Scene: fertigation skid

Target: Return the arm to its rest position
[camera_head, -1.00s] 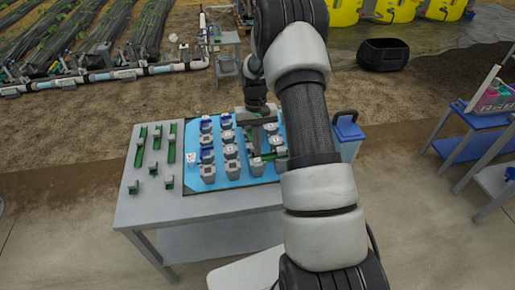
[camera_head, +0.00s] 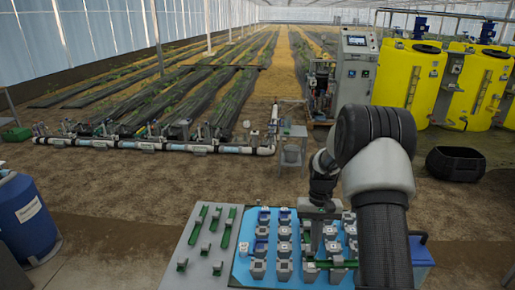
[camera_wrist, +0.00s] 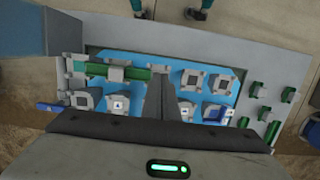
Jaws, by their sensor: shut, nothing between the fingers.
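My arm (camera_head: 378,180) reaches out over the work table from the right side of the head view, bent at the elbow. My gripper (camera_head: 317,222) points down above the blue mat (camera_head: 243,272), among the rows of small grey blocks. In the wrist view my gripper (camera_wrist: 158,80) is shut, with its fingers together and nothing visible between them. A green bar (camera_wrist: 120,73) with a grey block on it lies just to the left of the fingers. From these views I cannot tell the exact height of the fingertips above the mat.
Grey blocks (camera_head: 284,268) stand on the mat close to my gripper. Green rails (camera_head: 197,226) lie on the table's left part. A blue bin (camera_head: 420,255) stands at the table's right. A blue drum (camera_head: 27,220), black tub (camera_head: 455,163) and yellow tanks (camera_head: 408,75) are farther off.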

